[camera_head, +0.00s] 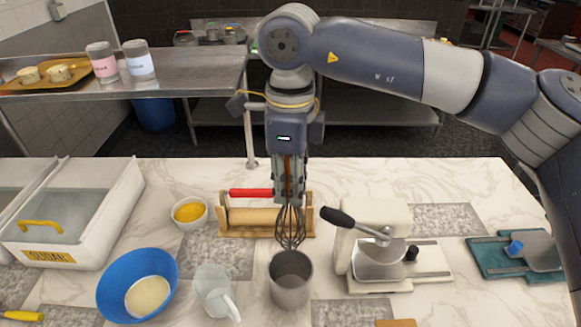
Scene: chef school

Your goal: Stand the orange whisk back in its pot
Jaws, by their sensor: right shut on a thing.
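The orange whisk (290,226) hangs upright with its dark wire loops pointing down. My right gripper (289,196) is shut on its handle, of which only a thin orange strip shows between the fingers. The grey metal pot (290,281) stands on the marble counter below the whisk. In the picture the tip of the loops sits at the pot's far rim; I cannot tell whether it is above the opening or behind it. My left gripper is not in view.
A wooden stand with a red-handled rolling pin (250,193) lies behind the whisk. A glass jug (215,291) and blue bowl (138,284) stand left of the pot. A press with a black handle (378,254) stands close on the right.

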